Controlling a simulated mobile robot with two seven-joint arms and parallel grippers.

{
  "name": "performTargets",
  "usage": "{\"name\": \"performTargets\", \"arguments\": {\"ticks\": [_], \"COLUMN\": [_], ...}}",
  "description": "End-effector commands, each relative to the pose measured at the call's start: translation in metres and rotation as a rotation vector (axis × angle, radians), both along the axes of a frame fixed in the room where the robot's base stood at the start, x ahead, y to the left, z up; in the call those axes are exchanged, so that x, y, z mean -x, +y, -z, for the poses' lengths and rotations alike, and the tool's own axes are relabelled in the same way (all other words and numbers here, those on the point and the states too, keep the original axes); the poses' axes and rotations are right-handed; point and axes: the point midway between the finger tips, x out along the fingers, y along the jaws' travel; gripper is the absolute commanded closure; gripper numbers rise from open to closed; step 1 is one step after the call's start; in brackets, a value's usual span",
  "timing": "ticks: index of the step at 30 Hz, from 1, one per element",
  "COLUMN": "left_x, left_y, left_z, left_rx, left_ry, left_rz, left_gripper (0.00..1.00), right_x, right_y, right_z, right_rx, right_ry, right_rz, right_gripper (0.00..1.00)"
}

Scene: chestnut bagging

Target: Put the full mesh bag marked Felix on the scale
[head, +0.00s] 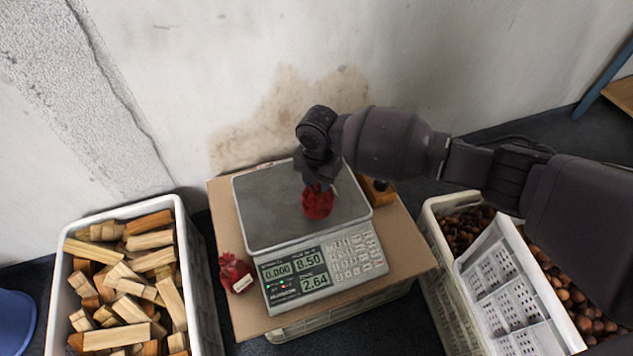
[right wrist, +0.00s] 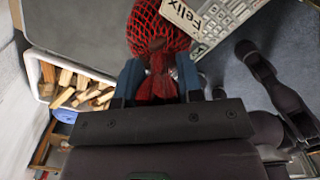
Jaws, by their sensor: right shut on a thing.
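A red mesh bag (head: 317,204) hangs from my right gripper (head: 317,182) over the right part of the scale's (head: 270,209) grey plate. In the right wrist view, the blue fingers of the gripper (right wrist: 159,82) are shut on the gathered neck of the bag (right wrist: 155,32). A white tag reading Felix (right wrist: 198,17) shows beside the bag's net. I cannot tell whether the bag touches the plate. The scale's display reads 0.000, 8.50 and 2.64. My left gripper is not in view.
Another red mesh bag (head: 233,271) with a white tag lies on the cardboard (head: 404,248) left of the scale. A white crate of firewood (head: 191,262) stands at left. A crate of chestnuts (head: 441,251) with a white slotted tray (head: 506,278) stands at right.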

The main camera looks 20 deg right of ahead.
Motion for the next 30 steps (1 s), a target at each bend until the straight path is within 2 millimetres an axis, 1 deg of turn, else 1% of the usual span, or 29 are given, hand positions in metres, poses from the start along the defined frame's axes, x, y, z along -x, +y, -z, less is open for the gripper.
{"name": "performTargets", "arguments": {"ticks": [1,3,10,16,17,21,30], "left_x": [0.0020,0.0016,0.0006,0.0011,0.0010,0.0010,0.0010], "left_y": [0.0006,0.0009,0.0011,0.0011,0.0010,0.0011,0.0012], "left_z": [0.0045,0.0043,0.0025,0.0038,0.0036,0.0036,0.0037], "left_rx": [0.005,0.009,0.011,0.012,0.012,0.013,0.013], "left_ry": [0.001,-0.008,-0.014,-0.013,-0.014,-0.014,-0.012], "left_rz": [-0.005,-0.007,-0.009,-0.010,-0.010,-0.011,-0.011], "left_gripper": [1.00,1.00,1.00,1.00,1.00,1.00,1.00], "right_x": [0.0017,0.0007,-0.0011,-0.0008,-0.0006,-0.0005,-0.0006], "right_y": [0.0004,0.0004,0.0002,0.0001,-0.0001,0.0000,-0.0001], "right_z": [0.0128,0.0159,0.0120,0.0167,0.0166,0.0165,0.0149], "right_rx": [-0.001,-0.001,-0.001,-0.001,0.000,0.000,-0.001], "right_ry": [0.007,0.003,-0.003,-0.002,-0.001,-0.001,-0.002], "right_rz": [0.000,0.000,0.000,0.000,0.000,0.000,0.000], "right_gripper": [1.00,1.00,1.00,1.00,0.61,0.41,0.41]}}
